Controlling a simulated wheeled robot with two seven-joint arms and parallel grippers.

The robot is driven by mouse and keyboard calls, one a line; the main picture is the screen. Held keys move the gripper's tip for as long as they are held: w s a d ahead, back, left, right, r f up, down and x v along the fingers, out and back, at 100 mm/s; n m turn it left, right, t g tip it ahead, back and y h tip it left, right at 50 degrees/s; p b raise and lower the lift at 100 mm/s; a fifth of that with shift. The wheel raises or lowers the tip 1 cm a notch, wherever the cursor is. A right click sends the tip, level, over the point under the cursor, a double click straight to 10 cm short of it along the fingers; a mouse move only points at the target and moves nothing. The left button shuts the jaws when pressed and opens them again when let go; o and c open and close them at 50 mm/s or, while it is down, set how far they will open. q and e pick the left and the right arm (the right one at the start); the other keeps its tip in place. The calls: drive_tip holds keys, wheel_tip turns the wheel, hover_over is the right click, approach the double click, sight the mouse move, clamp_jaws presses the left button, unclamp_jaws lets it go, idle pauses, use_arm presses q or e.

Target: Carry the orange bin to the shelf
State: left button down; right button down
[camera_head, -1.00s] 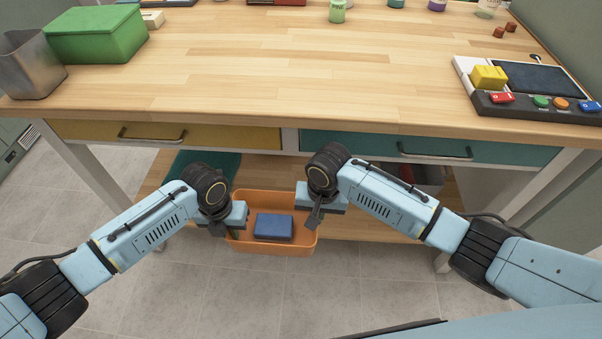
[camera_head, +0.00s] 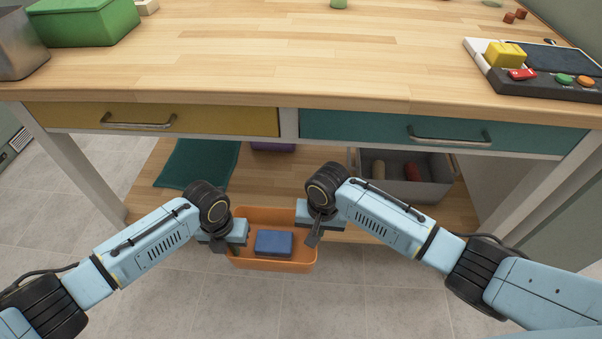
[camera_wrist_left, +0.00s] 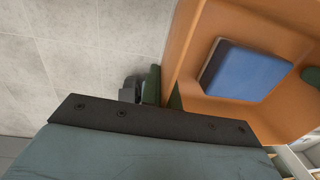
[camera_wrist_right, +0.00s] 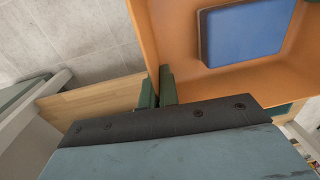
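The orange bin (camera_head: 271,265) is held between my two grippers in front of the table's lower shelf (camera_head: 305,185). A blue block-like item (camera_head: 273,243) lies inside it; it also shows in the left wrist view (camera_wrist_left: 243,72) and the right wrist view (camera_wrist_right: 242,33). My left gripper (camera_head: 222,247) is at the bin's left end, its fingers on either side of the rim (camera_wrist_left: 165,95). My right gripper (camera_head: 314,236) is at the right end, its fingers closed on the wall (camera_wrist_right: 158,95). The bin looks level. Its underside is hidden.
On the lower shelf are a teal cloth (camera_head: 200,163), a purple item (camera_head: 272,146) and a grey bin (camera_head: 408,185) with several things in it. The drawers (camera_head: 150,118) and tabletop (camera_head: 280,65) overhang the shelf. Bare shelf shows between cloth and grey bin.

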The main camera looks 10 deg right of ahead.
wheel_tip(320, 180, down, 17)
drive_tip(key=b, duration=1.4)
drive_tip(key=shift+f, duration=0.2)
drive_tip(key=shift+w+d, duration=0.1)
drive_tip(key=shift+w, duration=0.05)
